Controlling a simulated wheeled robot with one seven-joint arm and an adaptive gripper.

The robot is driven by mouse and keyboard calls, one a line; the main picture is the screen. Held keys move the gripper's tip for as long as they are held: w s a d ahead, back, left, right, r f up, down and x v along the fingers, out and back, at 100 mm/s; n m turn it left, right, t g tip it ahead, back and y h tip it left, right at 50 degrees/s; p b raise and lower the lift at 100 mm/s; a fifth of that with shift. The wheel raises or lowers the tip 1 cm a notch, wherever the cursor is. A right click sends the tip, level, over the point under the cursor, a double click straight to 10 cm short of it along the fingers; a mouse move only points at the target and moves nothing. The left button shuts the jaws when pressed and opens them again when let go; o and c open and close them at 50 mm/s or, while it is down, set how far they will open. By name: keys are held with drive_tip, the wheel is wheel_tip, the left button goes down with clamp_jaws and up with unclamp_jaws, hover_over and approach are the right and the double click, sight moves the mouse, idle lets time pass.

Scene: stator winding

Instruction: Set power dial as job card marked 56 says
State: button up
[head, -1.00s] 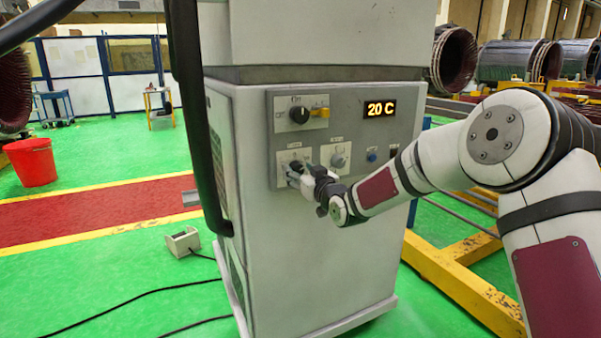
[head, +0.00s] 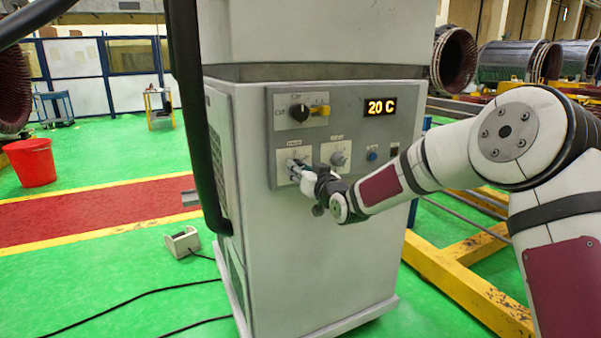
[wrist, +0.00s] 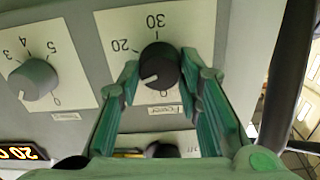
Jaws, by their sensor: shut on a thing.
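The power dial is a black knob (wrist: 158,65) with a white pointer mark on a white scale plate, which the wrist view shows upside down. Its pointer aims to the lower left there, between the 0 and the 20; the mark between them is hidden by a finger. My gripper (wrist: 157,72) is shut on the knob, one finger on each side. In the head view my gripper (head: 301,170) is at the lower left plate (head: 284,153) of the cabinet panel and covers much of the dial. I cannot make out a job card marked 56.
A grey dial (wrist: 34,80) sits beside the power dial, also in the head view (head: 338,158). A thick black hose (head: 205,170) hangs at the cabinet's left.

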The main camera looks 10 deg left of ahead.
drive_tip(key=shift+w+d+f+m+b, duration=0.1)
drive_tip(key=shift+m+b, duration=0.95)
drive_tip(key=shift+m, duration=2.6)
drive_tip(key=shift+s+f+m+b, duration=0.1)
drive_tip(key=shift+m+b, duration=0.9)
drive_tip(key=shift+m, duration=2.6)
drive_tip(key=shift+w+d+f+m+b, duration=0.1)
drive_tip(key=shift+m+b, duration=0.95)
drive_tip(key=shift+m, duration=2.6)
drive_tip(key=o, duration=1.1)
drive_tip(key=shift+a, duration=0.1)
drive_tip(key=shift+o, duration=0.2)
drive_tip(key=v, duration=1.2)
